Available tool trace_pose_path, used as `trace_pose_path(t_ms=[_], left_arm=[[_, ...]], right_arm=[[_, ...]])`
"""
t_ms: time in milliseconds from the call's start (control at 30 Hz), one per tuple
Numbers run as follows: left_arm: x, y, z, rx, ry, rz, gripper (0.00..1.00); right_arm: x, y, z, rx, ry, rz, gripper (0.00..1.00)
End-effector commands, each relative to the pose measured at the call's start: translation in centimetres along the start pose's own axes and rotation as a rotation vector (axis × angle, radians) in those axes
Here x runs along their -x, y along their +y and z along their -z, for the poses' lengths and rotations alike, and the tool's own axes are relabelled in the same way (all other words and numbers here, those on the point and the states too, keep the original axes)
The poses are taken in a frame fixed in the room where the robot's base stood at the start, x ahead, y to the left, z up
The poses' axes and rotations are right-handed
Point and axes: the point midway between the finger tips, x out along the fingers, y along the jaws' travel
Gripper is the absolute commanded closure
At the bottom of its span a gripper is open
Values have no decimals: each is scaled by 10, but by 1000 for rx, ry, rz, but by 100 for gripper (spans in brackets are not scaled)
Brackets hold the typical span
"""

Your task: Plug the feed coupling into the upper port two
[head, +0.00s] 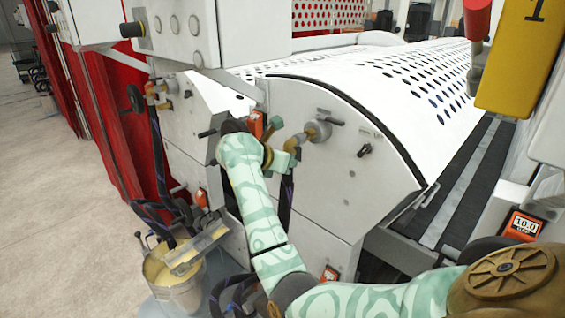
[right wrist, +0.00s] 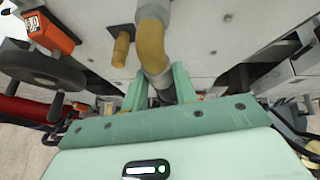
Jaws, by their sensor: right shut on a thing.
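The feed coupling is a brass-coloured elbow (head: 298,142) with a grey lower end and a dark hose hanging below. My right gripper (head: 287,160) is shut on the grey lower end, just below the bend. In the right wrist view the two mint fingers (right wrist: 160,86) stand on either side of it, and the brass elbow (right wrist: 152,45) rises above them. The elbow's upper end is at the grey round port (head: 320,130) on the white end panel; I cannot tell how fully it is seated. My left gripper is not in view.
A bucket (head: 178,285) with yellowish contents and hoses stands on the left. A yellow hanging control box (head: 512,55) is at upper right. An orange display (right wrist: 48,28) and black handwheel (right wrist: 38,65) are near the wrist.

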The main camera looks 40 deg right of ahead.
Motion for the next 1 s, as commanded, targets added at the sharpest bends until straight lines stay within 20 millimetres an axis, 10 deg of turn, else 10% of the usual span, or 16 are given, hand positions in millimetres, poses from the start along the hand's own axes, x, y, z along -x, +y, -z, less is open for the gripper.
trace_pose_path(t_ms=[933,1000], left_arm=[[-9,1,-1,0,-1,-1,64],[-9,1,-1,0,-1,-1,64]], right_arm=[[-16,-4,-10,-1,-2,0,100],[-16,-4,-10,-1,-2,0,58]])
